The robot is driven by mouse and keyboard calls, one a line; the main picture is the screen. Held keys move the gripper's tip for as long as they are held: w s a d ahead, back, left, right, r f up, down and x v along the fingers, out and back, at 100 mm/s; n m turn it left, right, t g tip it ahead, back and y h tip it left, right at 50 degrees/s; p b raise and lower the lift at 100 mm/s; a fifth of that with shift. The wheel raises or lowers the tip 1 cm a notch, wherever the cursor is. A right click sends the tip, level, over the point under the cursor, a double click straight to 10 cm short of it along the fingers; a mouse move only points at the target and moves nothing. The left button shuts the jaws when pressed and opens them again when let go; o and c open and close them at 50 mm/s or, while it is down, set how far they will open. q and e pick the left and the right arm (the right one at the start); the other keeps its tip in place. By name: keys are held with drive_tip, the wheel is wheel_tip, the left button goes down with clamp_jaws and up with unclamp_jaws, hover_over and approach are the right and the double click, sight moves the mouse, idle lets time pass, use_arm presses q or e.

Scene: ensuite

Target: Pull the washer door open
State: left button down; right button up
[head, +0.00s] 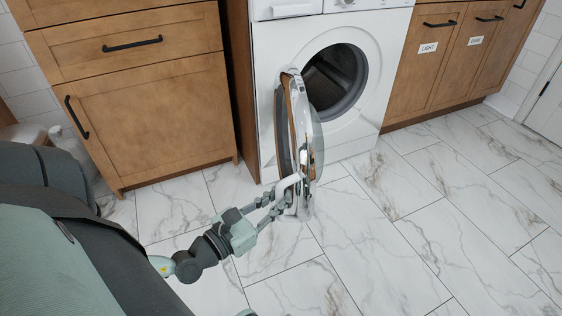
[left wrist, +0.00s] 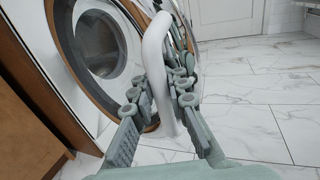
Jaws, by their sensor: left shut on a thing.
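The white washer (head: 273,50) stands between wooden cabinets in the head view. Its round door (head: 303,130) is swung well out from the front, showing edge-on with a chrome rim. The dark drum opening (head: 335,78) is uncovered. My left gripper (head: 287,190) is at the lower free edge of the door, shut on the white door handle (head: 290,182).
A wooden cabinet (head: 150,115) with black handles stands left of the washer. Wooden fronts labelled LIGHT (head: 428,48) and DARK (head: 475,41) stand to the right. The marble-tiled floor (head: 400,220) in front and to the right is clear.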

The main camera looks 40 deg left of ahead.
use_arm(q)
drive_tip(key=shift+s+d+f, duration=0.1)
drive_tip(key=shift+s+d, duration=0.1)
drive_tip(key=shift+d, duration=0.2)
drive_tip(key=c, duration=1.7)
unclamp_jaws()
drive_tip(key=shift+c, duration=0.2)
drive_tip(key=shift+a, duration=0.1)
drive_tip(key=shift+a, duration=0.1)
drive_tip(key=s+a, duration=0.1)
drive_tip(key=s, duration=1.1)
drive_tip(key=shift+a, duration=0.15)
drive_tip(key=shift+w, duration=0.1)
